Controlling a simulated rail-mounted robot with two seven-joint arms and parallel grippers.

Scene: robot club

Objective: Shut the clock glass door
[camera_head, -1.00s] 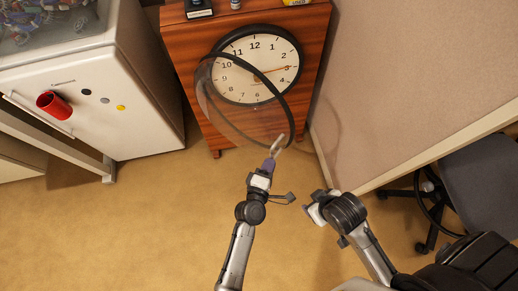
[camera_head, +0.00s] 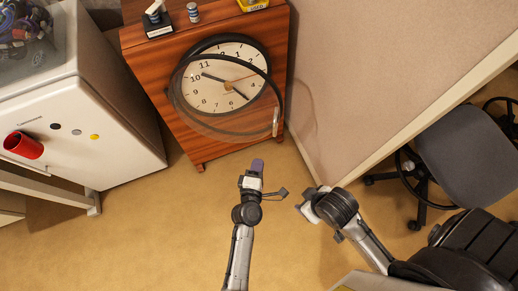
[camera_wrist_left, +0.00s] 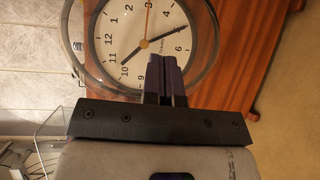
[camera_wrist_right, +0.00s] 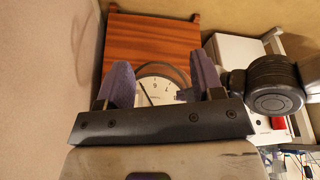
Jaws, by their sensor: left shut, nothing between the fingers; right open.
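The wooden clock cabinet (camera_head: 205,130) stands ahead with a white round clock face (camera_head: 229,85). The clock glass door (camera_head: 228,132) has a dark round rim and stands ajar in front of the face, with a pale handle (camera_head: 276,122) at its right edge. My left gripper (camera_head: 258,165) is shut and empty, below the door and apart from it in the head view. In the left wrist view, its fingers (camera_wrist_left: 166,75) overlap the door's lower rim; contact cannot be told. My right gripper (camera_head: 303,203) is farther right; its fingers (camera_wrist_right: 160,85) are open and empty.
A white fridge (camera_head: 80,120) with a red cup (camera_head: 23,145) stands left of the cabinet. A beige partition (camera_head: 390,70) is close on the right, with an office chair (camera_head: 465,150) beyond. Small items stand on the cabinet top. The floor (camera_head: 160,230) in front is clear.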

